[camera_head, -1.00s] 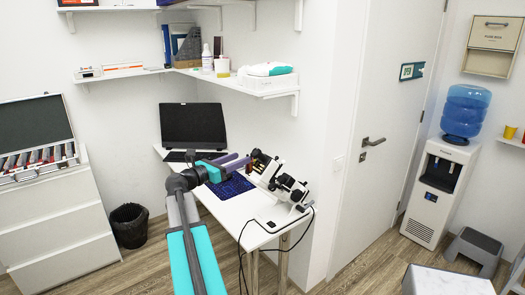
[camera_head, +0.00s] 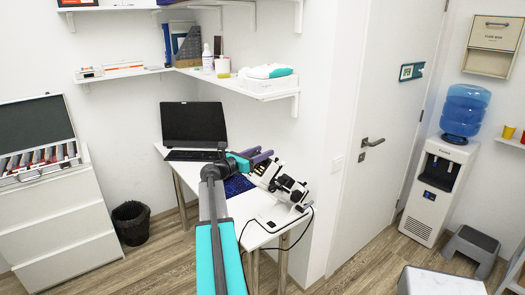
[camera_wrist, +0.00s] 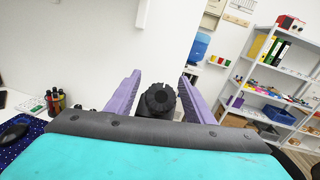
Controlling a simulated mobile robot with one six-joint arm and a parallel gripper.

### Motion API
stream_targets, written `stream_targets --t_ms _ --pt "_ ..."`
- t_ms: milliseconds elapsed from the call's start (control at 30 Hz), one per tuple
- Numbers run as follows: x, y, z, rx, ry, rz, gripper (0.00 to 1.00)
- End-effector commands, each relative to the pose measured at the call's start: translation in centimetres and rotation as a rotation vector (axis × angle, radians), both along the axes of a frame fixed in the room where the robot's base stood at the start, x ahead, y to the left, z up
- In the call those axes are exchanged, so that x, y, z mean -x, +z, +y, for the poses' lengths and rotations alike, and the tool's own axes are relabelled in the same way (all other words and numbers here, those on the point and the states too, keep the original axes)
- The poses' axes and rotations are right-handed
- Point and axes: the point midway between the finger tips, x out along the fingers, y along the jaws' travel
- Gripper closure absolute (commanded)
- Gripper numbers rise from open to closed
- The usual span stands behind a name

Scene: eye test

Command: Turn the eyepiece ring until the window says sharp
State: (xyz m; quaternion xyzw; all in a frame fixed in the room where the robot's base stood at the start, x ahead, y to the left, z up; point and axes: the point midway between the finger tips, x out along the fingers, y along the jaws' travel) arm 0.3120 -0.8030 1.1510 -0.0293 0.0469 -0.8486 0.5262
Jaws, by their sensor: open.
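The white and black optical instrument (camera_head: 285,190) stands on the white table in the head view, tilted, with its upper end towards my gripper (camera_head: 263,155). In the wrist view, the black ribbed eyepiece ring (camera_wrist: 158,98) faces me, between the two purple fingers of my gripper (camera_wrist: 160,77) in the picture. The fingers are open, with a gap showing on either side of the ring; I cannot tell how deep the ring lies between them. In the head view my gripper is beside the instrument's upper end and hides part of it. I cannot make out any window reading.
The white table (camera_head: 250,232) also holds a laptop (camera_head: 193,122) at the back and a dark blue dotted mat (camera_head: 238,186). A black cable (camera_head: 296,238) hangs from the table's right edge. A wall stands close behind the instrument. In the wrist view, pens in a holder (camera_wrist: 54,100) stand left.

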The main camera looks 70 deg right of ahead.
Motion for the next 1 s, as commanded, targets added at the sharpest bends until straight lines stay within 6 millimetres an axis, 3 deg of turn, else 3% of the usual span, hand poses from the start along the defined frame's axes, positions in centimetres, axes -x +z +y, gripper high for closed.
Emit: stream_targets --t_ms 467,700,1000 --pt "0.51 -0.05 -0.91 0.000 -0.001 0.000 0.52" --pt "0.49 -0.05 -0.91 -0.001 0.000 0.000 0.92" --pt "0.45 -0.14 -0.95 0.010 -0.016 -0.015 0.93"
